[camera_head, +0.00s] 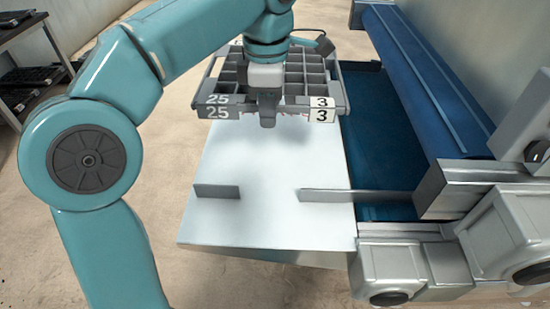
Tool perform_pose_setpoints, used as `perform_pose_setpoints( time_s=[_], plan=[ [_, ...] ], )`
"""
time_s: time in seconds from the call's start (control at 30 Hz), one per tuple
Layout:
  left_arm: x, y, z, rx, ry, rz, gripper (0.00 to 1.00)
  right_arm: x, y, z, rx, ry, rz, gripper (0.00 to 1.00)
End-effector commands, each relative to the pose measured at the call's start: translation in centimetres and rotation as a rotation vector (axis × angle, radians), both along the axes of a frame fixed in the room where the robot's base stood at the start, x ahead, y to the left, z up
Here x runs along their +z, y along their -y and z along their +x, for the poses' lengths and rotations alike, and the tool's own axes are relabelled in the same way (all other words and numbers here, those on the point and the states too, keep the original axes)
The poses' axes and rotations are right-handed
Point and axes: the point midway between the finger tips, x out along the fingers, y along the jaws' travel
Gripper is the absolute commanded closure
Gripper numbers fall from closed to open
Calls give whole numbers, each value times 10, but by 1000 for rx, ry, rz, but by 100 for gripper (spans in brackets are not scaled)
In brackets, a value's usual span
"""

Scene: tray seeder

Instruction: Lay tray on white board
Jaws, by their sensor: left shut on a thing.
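A grey seed tray (318,81) with many square cells shows at the top middle. Its front edge carries the labels 25 and 3. My left gripper (266,112) is over the tray's front edge and shut on it. The white board (265,170) spreads below and in front of the tray. A shadow falls on the board under the gripper. The tray is over the board's far part; I cannot tell whether it touches the board. My arm hides part of the tray. My right gripper is not in view.
Two low grey guides, left (217,191) and right (345,196), stand on the board. A blue conveyor (420,75) with grey metal housings runs along the right. A dark rack (30,75) with trays stands at the far left. The board's near middle is clear.

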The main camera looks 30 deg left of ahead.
Motion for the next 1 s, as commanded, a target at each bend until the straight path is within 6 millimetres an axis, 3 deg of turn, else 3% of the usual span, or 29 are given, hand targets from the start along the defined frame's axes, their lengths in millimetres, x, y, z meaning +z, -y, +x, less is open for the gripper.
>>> perform_pose_setpoints(
  time_s=[0.03, 0.1, 0.3, 0.4, 0.67, 0.87, 1.0],
  plan=[
    [-23, -1, -2, 1, -4, 0, 100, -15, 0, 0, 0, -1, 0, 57],
    [-44, 0, -3, 0, -2, 0, 100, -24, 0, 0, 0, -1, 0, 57],
    [-100, 1, -4, 1, -1, 0, 100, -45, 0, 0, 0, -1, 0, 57],
    [-119, 1, -3, 1, -1, -1, 100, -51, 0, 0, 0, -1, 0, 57],
    [-142, 2, 0, 0, -1, -1, 100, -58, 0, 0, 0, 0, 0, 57],
    [-174, 1, 2, 1, -1, 0, 100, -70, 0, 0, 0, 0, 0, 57],
    [-175, 1, 2, 1, 1, 0, 100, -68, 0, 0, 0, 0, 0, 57]
  ],
)
